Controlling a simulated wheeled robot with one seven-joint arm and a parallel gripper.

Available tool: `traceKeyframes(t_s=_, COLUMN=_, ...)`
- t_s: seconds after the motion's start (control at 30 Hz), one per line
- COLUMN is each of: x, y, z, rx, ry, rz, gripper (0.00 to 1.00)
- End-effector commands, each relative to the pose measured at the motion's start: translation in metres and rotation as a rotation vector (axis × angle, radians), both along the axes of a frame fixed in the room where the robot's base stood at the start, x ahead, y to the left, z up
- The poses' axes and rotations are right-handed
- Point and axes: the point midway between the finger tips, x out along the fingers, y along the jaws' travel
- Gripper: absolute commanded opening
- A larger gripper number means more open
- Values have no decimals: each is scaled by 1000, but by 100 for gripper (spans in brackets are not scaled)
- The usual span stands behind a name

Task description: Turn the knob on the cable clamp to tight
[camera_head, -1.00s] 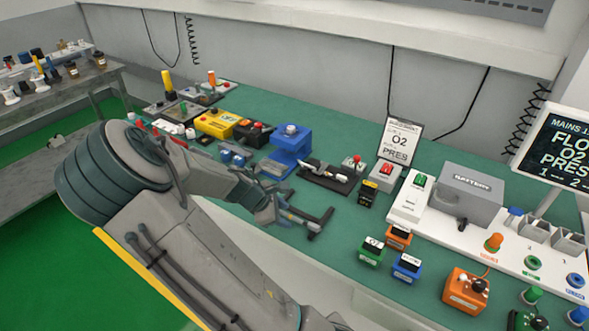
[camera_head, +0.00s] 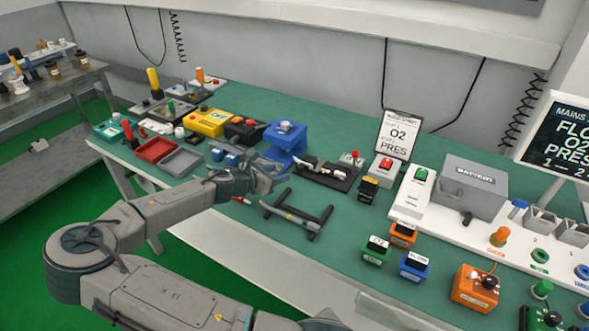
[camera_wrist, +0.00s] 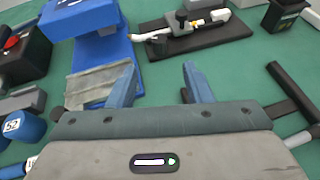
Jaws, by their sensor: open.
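A blue C-shaped stand (camera_head: 290,150) with a silver knob (camera_head: 285,127) on top stands at mid-bench. In the wrist view its blue body (camera_wrist: 85,18) is at upper left, the knob out of sight. Right of it, a black base (camera_head: 318,178) carries a white piece and a dark part; it also shows at the top of the wrist view (camera_wrist: 205,42). I cannot tell for certain which one is the cable clamp, and no tight mark is readable. My gripper (camera_wrist: 160,82) is open and empty, in front of both, touching neither as far as I can see.
A black-and-grey H-shaped frame (camera_head: 298,214) lies just right of my gripper. Red (camera_head: 154,149) and grey (camera_head: 182,161) trays lie left. A black-yellow block (camera_head: 369,189) and a red-switch box (camera_head: 386,168) stand right. Bare green bench lies behind.

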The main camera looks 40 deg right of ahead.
Motion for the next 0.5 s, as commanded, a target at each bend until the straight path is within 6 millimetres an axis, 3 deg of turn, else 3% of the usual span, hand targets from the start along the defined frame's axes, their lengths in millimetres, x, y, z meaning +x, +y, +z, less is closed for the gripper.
traceKeyframes(t_s=0.2, x=6, y=-40, z=-16, rx=-1, ry=1, rz=-2, gripper=46)
traceKeyframes(t_s=0.5, x=14, y=-77, z=-32, rx=0, ry=0, rz=1, gripper=46)
